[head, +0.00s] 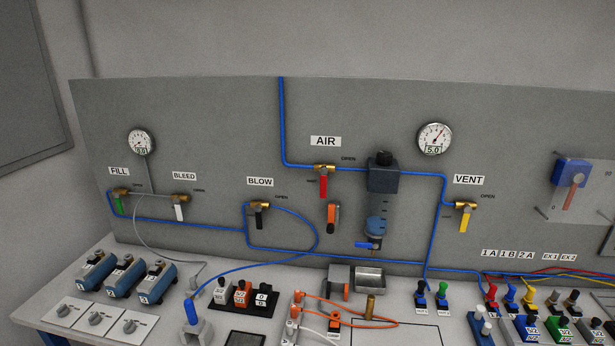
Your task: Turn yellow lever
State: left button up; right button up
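The yellow lever (464,221) is on the brass valve (466,205) under the VENT label, at the right of the grey panel in the head view. The lever hangs down from the valve, tilted slightly. An OPEN mark stands to the right of the valve, and blue tubing runs to it from the left. Neither of my grippers is in view, and nothing touches the lever.
Other levers on the panel (400,105) are green (118,206), white (180,212), black (256,220) and red (323,187). A grey-blue filter unit (383,180) sticks out left of the VENT valve. Connectors, blocks and hoses crowd the bench below.

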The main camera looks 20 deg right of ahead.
aim_at(467, 209)
jog(key=z, duration=1.85)
